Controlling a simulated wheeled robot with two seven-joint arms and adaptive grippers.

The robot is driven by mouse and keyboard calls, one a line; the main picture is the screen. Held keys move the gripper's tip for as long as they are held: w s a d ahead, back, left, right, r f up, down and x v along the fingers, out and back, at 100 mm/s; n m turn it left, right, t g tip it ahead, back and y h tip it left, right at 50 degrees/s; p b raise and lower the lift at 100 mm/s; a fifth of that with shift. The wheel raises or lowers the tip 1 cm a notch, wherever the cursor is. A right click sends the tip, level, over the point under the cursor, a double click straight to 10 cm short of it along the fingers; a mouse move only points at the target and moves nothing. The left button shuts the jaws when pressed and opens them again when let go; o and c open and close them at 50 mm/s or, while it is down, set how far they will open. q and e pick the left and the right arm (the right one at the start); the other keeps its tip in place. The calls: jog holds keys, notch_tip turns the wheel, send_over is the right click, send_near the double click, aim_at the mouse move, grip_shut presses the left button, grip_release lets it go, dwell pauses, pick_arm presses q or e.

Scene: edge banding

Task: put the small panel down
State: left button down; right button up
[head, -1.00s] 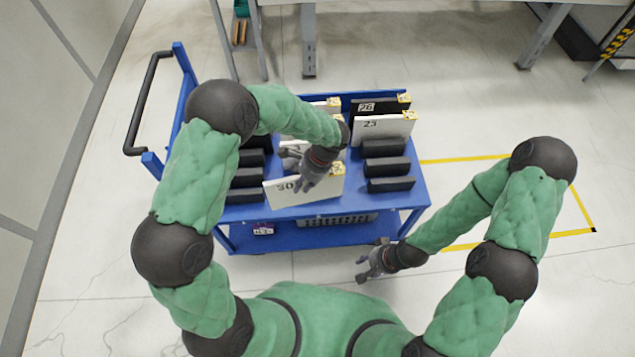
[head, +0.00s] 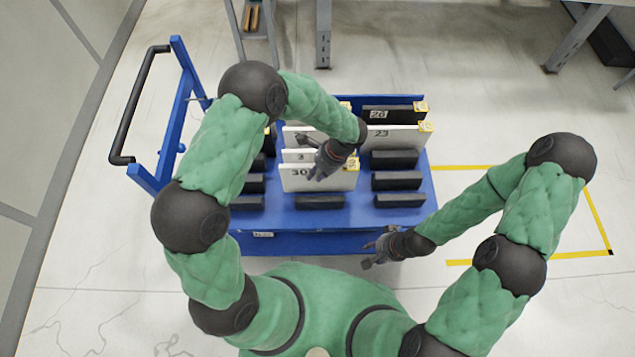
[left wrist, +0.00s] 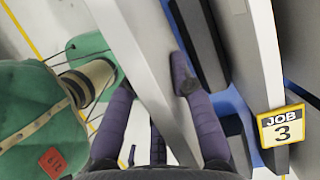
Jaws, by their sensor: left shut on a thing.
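The small white panel marked 30 (head: 328,183) stands near the front middle of the blue cart, roughly upright. My left gripper (head: 314,174) is shut on its upper part. In the left wrist view the panel (left wrist: 135,70) runs between the two purple fingers (left wrist: 152,105). Its lower edge is hard to see, so I cannot tell whether it rests on the cart. My right gripper (head: 370,254) hangs empty in front of the cart, its fingers apart.
The blue cart (head: 410,215) carries rows of black blocks (head: 398,181). A white panel marked 23 (head: 397,140) and a dark one marked 26 (head: 390,113) stand behind. Another white panel (left wrist: 240,60) with a yellow JOB 3 tag stands close beside the held one.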

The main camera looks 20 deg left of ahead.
pick_arm(q)
jog(key=shift+w+f+b, duration=0.1)
jog(key=shift+f+b, duration=0.8)
jog(key=shift+f, duration=1.95)
jog(key=c, duration=1.1)
grip_release()
jog(key=shift+r, duration=0.25)
jog(key=p+v, duration=0.4)
jog(key=v, duration=0.7)
jog(key=shift+d+r, duration=0.15)
jog(key=shift+r, duration=0.25)
